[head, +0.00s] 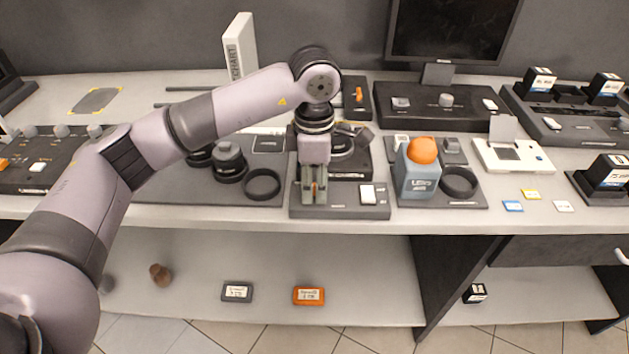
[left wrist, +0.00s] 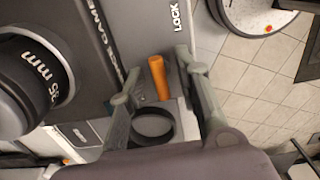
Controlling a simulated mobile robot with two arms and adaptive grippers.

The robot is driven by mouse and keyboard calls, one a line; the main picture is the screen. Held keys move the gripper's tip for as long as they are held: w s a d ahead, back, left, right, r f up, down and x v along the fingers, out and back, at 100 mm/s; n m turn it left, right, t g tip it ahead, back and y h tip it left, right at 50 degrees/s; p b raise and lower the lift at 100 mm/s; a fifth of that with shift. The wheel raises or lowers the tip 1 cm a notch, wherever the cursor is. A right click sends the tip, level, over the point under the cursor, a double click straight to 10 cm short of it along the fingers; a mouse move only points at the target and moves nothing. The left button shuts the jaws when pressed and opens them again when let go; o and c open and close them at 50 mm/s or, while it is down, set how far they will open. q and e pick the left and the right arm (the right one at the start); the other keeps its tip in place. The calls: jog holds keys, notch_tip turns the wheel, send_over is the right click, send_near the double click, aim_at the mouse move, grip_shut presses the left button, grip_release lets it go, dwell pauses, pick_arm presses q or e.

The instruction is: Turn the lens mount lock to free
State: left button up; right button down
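The lens mount lock is an orange lever (left wrist: 158,77) on a dark panel in the left wrist view, near a white LOCK label (left wrist: 176,15). In the head view a sliver of orange shows between the fingers of my left gripper (head: 314,192). The left fingers (left wrist: 158,70) are apart, one on each side of the lever, with gaps visible; I cannot tell whether either touches it. The dark mount station base (head: 345,211) lies under the gripper. A lens marked 35 mm (left wrist: 38,80) sits at the left of the wrist view. My right gripper is not in view.
A black ring (head: 263,184) and a dark lens (head: 229,163) stand left of the station. A blue-grey box with an orange ball (head: 423,150) stands right. A monitor (head: 455,30) is behind. The shelf below holds an orange box (head: 309,295) and a grey box (head: 237,291).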

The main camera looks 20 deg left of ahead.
aim_at(314, 184)
pick_arm(q)
notch_tip(314, 184, up, 12)
dwell(0.4)
jog(key=shift+f, duration=0.1)
dwell(0.3)
